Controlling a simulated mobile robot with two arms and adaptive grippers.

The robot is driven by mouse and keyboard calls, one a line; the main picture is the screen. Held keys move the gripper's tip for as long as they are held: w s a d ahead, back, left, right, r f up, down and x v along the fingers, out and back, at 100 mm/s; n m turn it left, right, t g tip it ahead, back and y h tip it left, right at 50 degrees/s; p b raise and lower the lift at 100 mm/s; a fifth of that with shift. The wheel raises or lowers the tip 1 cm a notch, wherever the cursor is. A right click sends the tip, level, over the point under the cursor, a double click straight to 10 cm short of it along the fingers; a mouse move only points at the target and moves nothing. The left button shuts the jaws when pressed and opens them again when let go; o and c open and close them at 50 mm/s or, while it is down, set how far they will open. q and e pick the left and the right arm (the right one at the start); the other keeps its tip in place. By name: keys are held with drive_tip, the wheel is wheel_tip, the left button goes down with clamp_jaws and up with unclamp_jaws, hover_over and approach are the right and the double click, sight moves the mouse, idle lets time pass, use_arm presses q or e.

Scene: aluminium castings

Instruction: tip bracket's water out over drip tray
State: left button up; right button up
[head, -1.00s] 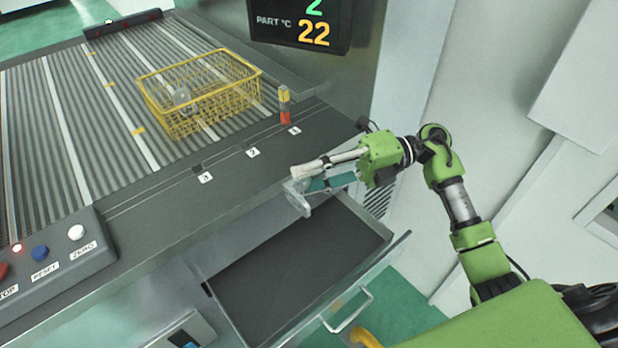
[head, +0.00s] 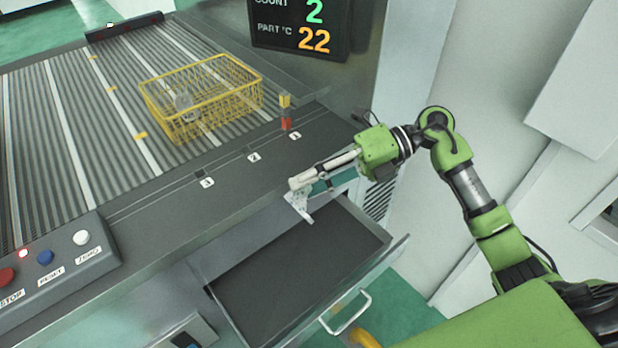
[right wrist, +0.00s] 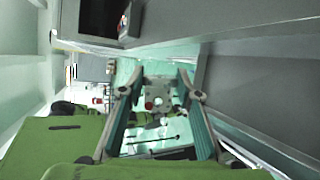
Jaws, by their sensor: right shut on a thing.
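My right gripper (head: 310,186) comes in from the right and is shut on a small silver bracket (head: 299,204). The bracket hangs from the fingertips, tilted, with holes showing in its face; it also shows between the fingers in the right wrist view (right wrist: 158,97). The drip tray (head: 285,275) looks to be the dark, shallow pulled-out tray with a metal rim, below the conveyor edge. The bracket is above the tray's back part, near its upper edge. I cannot make out water in the bracket or the tray. My left gripper is out of view.
A yellow wire basket (head: 205,122) with a silver part (head: 184,101) stands on the ribbed conveyor. A red and yellow post (head: 286,112) stands by label 1. A button panel (head: 60,258) is at the left. The display (head: 300,25) reads 2 and 22.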

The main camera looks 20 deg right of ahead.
drive_tip(key=h+p, duration=0.1)
drive_tip(key=h, duration=0.1)
drive_tip(key=r+n+t+h+p, duration=0.1)
drive_tip(key=h+p, duration=0.1)
drive_tip(key=h, duration=0.1)
drive_tip(key=shift+s+n, duration=0.1)
drive_tip(key=shift+n, duration=0.2)
drive_tip(key=h+p, duration=0.1)
drive_tip(key=h, duration=0.1)
drive_tip(key=shift+a+n+t+h+p, duration=0.1)
drive_tip(key=shift+n+t+h+p, duration=0.2)
drive_tip(key=shift+h+p, duration=0.1)
drive_tip(key=shift+f+n+t+h, duration=0.2)
drive_tip(key=shift+n+t+h, duration=0.15)
drive_tip(key=shift+h, duration=0.75)
drive_tip(key=shift+f+t+h, duration=0.2)
drive_tip(key=shift+t+h, duration=0.15)
drive_tip(key=shift+h, duration=0.55)
